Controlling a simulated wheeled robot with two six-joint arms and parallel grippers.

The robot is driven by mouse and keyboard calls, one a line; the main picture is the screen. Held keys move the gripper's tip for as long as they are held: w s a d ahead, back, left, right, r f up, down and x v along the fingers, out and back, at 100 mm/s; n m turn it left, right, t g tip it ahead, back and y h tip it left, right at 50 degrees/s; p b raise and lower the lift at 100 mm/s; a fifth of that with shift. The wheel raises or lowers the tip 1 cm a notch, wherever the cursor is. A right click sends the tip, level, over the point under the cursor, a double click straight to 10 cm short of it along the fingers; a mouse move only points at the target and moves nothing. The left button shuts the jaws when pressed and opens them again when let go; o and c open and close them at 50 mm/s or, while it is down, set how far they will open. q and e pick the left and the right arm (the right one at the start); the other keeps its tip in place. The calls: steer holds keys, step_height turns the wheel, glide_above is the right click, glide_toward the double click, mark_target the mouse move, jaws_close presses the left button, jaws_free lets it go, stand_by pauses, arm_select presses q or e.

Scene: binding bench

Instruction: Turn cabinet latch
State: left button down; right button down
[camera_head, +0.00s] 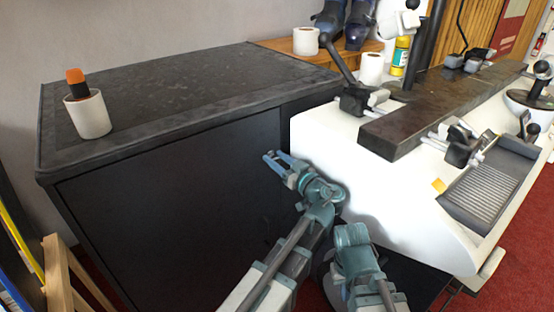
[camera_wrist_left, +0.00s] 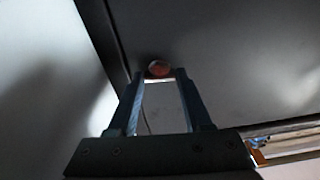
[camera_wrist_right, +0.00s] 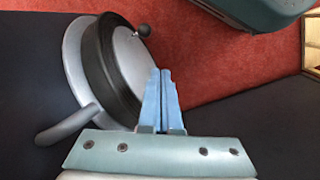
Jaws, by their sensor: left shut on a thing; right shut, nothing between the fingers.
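The dark cabinet (camera_head: 180,190) stands at the left in the head view, with its black front facing me. My left gripper (camera_head: 270,157) reaches to the right part of that front, beside the white machine. In the left wrist view a small round reddish-orange knob (camera_wrist_left: 158,68), which looks like the latch, sits between the tips of my left gripper, which is shut on it. The knob cannot be made out in the head view. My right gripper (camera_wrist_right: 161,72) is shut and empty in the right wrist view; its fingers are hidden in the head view.
A white machine (camera_head: 330,150) with a dark beam (camera_head: 430,110) stands close to the right of my left gripper. Its handwheel (camera_wrist_right: 112,68) is beside my right gripper's fingers. A white cup (camera_head: 88,115) with an orange-topped item stands on the cabinet. Red carpet (camera_wrist_right: 215,55) lies below.

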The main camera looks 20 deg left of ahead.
arm_select(q)
steer(key=m, duration=0.7)
steer(key=shift+w+m, duration=0.1)
steer(key=shift+m, duration=0.3)
steer(key=m, duration=0.4)
steer(key=shift+d+f, duration=0.1)
steer(key=shift+m, duration=2.1)
steer(key=shift+c, duration=1.6)
jaws_free()
